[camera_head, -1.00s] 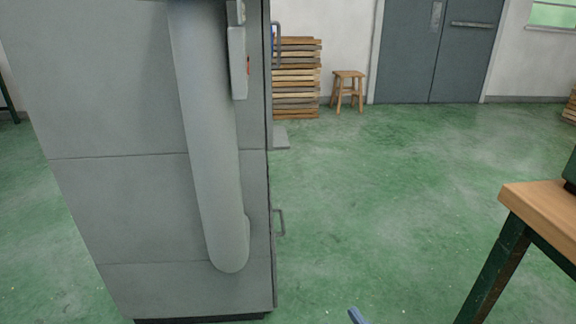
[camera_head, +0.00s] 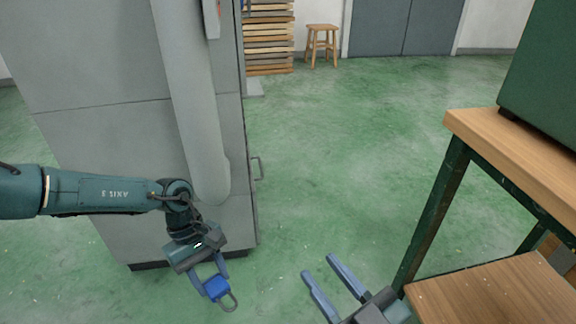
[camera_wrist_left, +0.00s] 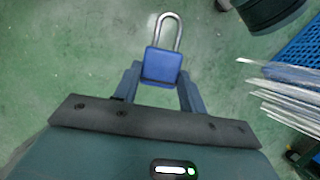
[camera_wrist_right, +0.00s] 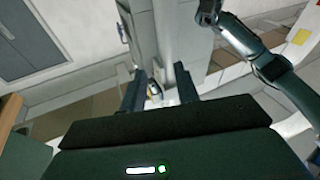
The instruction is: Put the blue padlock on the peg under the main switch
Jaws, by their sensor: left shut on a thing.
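The blue padlock (camera_head: 216,287) is between the fingers of my left gripper (camera_head: 211,279), which is shut on its body. It is held in front of the lower part of the grey cabinet, apart from it. In the left wrist view the padlock (camera_wrist_left: 161,66) points its closed-looking silver shackle away from the gripper. My right gripper (camera_head: 318,265) is open and empty over the floor, right of the padlock. A narrow grey box (camera_head: 211,18) with a little red sits at the cabinet's upper right edge; I cannot tell if it is the main switch. No peg can be made out.
The tall grey cabinet (camera_head: 95,65) has a thick vertical pipe (camera_head: 186,95) on its near side and a handle (camera_head: 257,168) at its right edge. A wooden-topped table (camera_head: 515,150) stands close on the right. Green floor (camera_head: 345,150) lies clear between. A stool (camera_head: 322,42) stands far back.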

